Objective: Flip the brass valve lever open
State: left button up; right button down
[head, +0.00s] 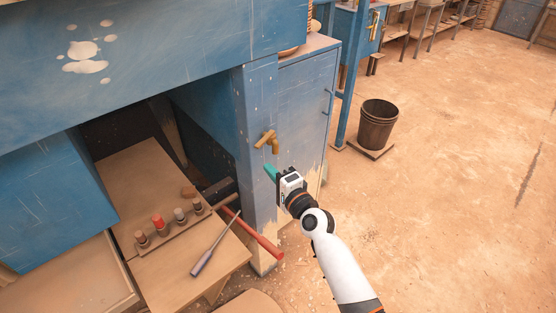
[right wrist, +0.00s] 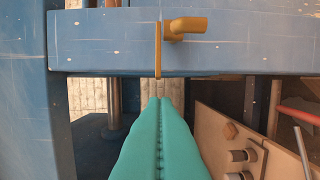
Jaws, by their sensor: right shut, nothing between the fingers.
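The brass valve (head: 274,147) is fixed to the face of a blue post, with its lever (head: 264,137) at the top and a short bent spout. In the right wrist view the lever (right wrist: 158,50) is a thin upright bar beside the stubby spout (right wrist: 188,26). My right gripper (head: 270,172) is shut and empty, just below the valve in the head view. Its teal fingers (right wrist: 158,103) point at the lever's near end in the right wrist view, with a small gap in the picture. Whether they touch is unclear. My left gripper is not in view.
The blue post (head: 258,190) stands beside a wooden bench with a rack (head: 172,229) of several small cylinders, a red-handled tool (head: 258,238) and a grey-handled tool (head: 212,250). A brown bucket (head: 377,125) stands behind on the right. The floor at right is open.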

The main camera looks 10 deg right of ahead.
jog(key=s, duration=0.2)
jog(key=s+a, duration=0.1)
jog(key=shift+s+a+r, duration=0.1)
jog(key=shift+s+a, duration=0.1)
jog(key=shift+s, duration=0.2)
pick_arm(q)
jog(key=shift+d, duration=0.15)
